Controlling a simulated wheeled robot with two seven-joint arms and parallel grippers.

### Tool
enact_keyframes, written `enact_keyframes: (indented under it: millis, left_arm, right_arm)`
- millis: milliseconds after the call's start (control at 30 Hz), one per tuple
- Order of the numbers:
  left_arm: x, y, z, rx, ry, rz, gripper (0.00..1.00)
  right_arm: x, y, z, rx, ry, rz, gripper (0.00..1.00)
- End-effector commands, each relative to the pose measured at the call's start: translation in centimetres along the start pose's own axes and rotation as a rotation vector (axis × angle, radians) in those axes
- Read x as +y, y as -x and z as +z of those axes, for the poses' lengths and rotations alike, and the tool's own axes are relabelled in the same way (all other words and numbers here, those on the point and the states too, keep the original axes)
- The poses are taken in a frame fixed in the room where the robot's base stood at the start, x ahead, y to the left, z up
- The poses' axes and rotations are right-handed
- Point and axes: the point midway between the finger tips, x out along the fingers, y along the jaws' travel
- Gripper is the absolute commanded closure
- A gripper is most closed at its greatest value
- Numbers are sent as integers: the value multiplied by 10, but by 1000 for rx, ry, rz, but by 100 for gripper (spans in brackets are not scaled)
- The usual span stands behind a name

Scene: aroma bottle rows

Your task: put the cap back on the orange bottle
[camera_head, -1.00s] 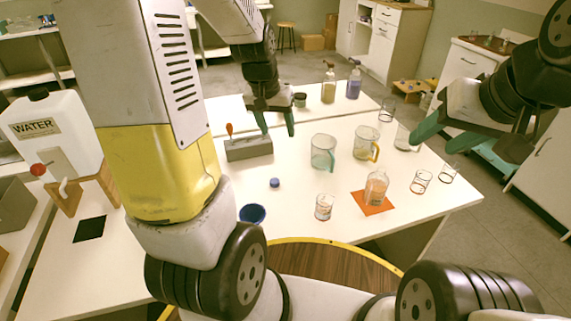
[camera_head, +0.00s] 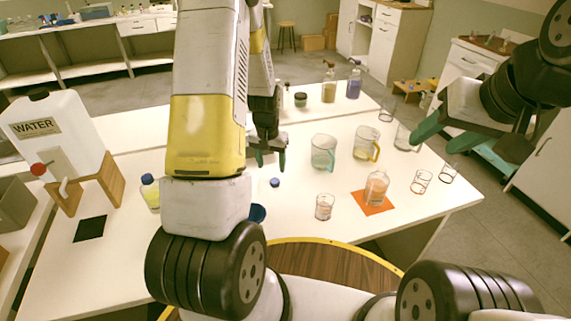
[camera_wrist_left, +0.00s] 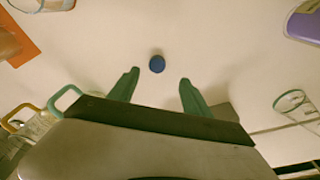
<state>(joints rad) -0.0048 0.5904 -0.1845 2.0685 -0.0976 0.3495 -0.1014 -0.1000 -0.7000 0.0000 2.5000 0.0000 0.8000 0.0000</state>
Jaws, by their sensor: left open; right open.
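The orange bottle (camera_head: 376,187), with an open-looking top, stands upright on the orange mat (camera_head: 387,208) at the right of the table. The small blue cap (camera_head: 275,183) lies on the bare white table, left of the bottle. My left gripper (camera_head: 270,161) is open above the table, just behind the cap. In the left wrist view the cap (camera_wrist_left: 157,64) is ahead of the open green fingers (camera_wrist_left: 158,90), roughly centred between them and not gripped. My right gripper (camera_head: 440,138) is open and empty, raised at the right.
A small beaker (camera_head: 324,206) stands between cap and mat. A large beaker (camera_head: 323,153) and a yellow-handled jug (camera_head: 367,143) stand behind. A blue bowl (camera_head: 257,214) is partly hidden by my left arm. A yellow blue-capped bottle (camera_head: 151,193) stands at the left.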

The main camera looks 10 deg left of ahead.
Motion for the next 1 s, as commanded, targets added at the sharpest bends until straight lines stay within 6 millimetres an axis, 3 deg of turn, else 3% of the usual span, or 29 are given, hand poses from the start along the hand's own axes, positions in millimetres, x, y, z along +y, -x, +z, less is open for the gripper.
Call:
enact_keyframes:
  millis: [300,600,1000]
  left_arm:
    - [0,-26,0,-2,1,0,43]
    - [1,-29,0,-1,0,0,43]
    - [6,-77,-2,0,1,0,43]
  right_arm:
    - [0,0,0,0,0,0,48]
    - [0,0,0,0,0,0,48]
    - [0,0,0,0,0,0,48]
